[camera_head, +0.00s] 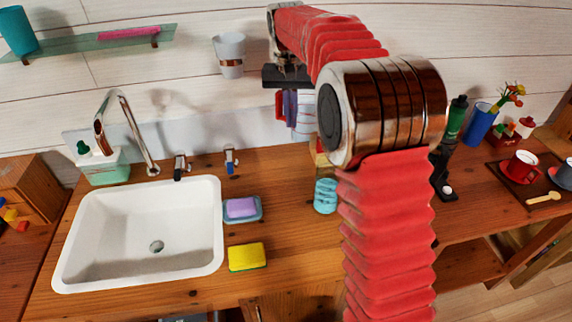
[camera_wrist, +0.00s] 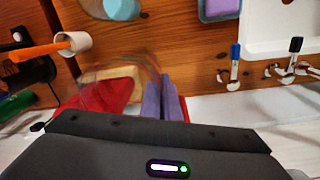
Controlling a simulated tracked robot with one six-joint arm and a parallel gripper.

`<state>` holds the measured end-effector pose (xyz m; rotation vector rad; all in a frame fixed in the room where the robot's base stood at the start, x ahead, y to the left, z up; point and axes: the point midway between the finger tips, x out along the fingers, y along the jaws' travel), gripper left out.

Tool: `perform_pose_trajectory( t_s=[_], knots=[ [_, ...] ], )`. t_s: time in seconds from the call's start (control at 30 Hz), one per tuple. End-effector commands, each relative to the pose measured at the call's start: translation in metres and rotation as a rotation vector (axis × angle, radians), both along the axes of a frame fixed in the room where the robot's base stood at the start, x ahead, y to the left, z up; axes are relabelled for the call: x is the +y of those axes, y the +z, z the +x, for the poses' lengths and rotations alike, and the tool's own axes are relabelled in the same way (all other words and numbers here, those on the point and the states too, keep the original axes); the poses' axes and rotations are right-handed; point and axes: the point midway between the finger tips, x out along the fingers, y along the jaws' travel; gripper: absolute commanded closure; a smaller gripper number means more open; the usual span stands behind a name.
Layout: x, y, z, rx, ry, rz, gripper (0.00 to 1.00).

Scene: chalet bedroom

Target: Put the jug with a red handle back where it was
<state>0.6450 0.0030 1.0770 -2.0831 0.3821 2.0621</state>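The jug (camera_head: 305,112), clear with pale stripes, is partly hidden behind my arm in the head view. Its red handle (camera_head: 279,104) shows at the left of my fingers. My gripper (camera_head: 290,104) points down near the back wall, its purple-grey fingers close together on the handle. In the wrist view my gripper (camera_wrist: 161,98) shows red handle beside the fingers, and the jug's clear rim (camera_wrist: 118,62) is faint and blurred. The jug appears held above the counter; its base is mostly hidden.
The wooden counter (camera_head: 285,215) holds a white sink (camera_head: 140,235), a yellow sponge (camera_head: 247,257), a purple soap (camera_head: 241,208) and a light-blue ribbed cup (camera_head: 325,196). A tan block (camera_wrist: 125,78) lies below the jug. A green bottle (camera_head: 455,118) and red cup (camera_head: 520,167) stand right.

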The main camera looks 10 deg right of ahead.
Motion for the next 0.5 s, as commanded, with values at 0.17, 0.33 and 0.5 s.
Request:
perform_pose_trajectory(
  t_s=[0.17,0.33,0.5],
  knots=[
    [0.0054,0.0005,0.0000,0.000,0.009,0.000,1.00],
    [0.0076,-0.0007,0.0002,0.000,0.036,0.000,1.00],
    [0.0084,-0.0054,0.0016,0.003,0.140,0.005,1.00]
  ],
)
